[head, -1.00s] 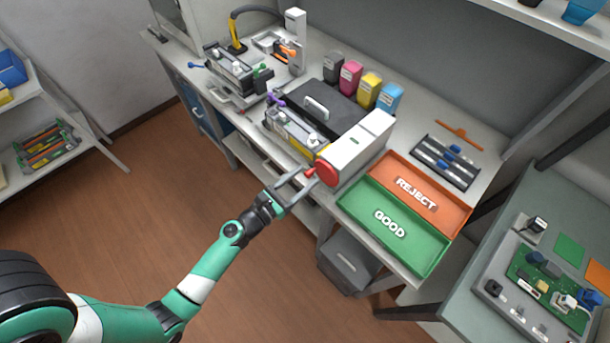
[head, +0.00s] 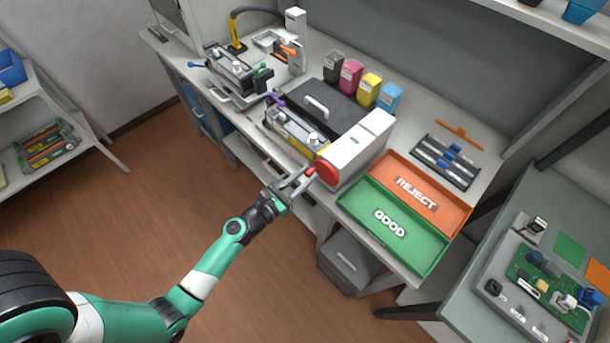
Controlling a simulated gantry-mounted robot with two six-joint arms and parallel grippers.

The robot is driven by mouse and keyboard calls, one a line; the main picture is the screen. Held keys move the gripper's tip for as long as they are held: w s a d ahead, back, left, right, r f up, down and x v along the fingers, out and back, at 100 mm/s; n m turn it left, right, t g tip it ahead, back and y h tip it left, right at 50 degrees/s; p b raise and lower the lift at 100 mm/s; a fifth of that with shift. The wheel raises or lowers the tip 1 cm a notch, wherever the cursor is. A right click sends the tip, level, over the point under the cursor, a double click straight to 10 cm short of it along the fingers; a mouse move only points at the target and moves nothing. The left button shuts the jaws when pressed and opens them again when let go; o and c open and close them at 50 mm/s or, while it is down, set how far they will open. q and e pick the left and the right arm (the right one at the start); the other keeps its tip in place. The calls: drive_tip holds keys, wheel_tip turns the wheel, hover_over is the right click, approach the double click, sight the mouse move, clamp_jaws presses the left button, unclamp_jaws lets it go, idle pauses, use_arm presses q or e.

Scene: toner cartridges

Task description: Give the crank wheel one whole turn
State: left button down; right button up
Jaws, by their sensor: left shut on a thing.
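The red crank wheel (head: 327,173) sits on the front end of the white housing (head: 358,148) on the bench. A small red handle (head: 311,171) sticks out from it toward my arm. My left gripper (head: 306,177) reaches up from the lower left. Its fingers are at the handle, shut on it, and partly cover it. The wheel's face is seen at a slant. My right gripper is not in view.
The green GOOD tray (head: 426,262) and orange REJECT tray (head: 455,222) lie right of the wheel. A cartridge fixture (head: 297,134) is just to its left. Several toner bottles stand behind a black lid (head: 335,115). The floor in front of the bench is clear.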

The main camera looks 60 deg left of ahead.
use_arm(q)
drive_tip(key=shift+m, duration=0.3)
drive_tip(key=m, duration=0.1)
drive_tip(key=r+m, duration=0.1)
drive_tip(key=m, duration=0.3)
drive_tip(key=shift+r, duration=0.35)
drive_tip(key=m, duration=0.2)
drive_tip(key=r+m, duration=0.1)
drive_tip(key=d+m, duration=0.1)
drive_tip(key=m, duration=0.1)
drive_tip(key=shift+w+r+m, duration=0.1)
drive_tip(key=shift+r+m, duration=0.1)
drive_tip(key=shift+m, duration=0.1)
drive_tip(key=m, duration=0.3)
drive_tip(key=d+r+m, duration=0.1)
drive_tip(key=m, duration=0.1)
drive_tip(key=shift+w+d+p, duration=0.1)
drive_tip(key=shift+p, duration=0.2)
drive_tip(key=m, duration=0.2)
drive_tip(key=d+m, duration=0.1)
drive_tip(key=m, duration=0.3)
drive_tip(key=shift+w+d, duration=0.1)
drive_tip(key=shift+d, duration=0.2)
drive_tip(key=c, duration=0.6)
unclamp_jaws()
drive_tip(key=shift+c, duration=0.2)
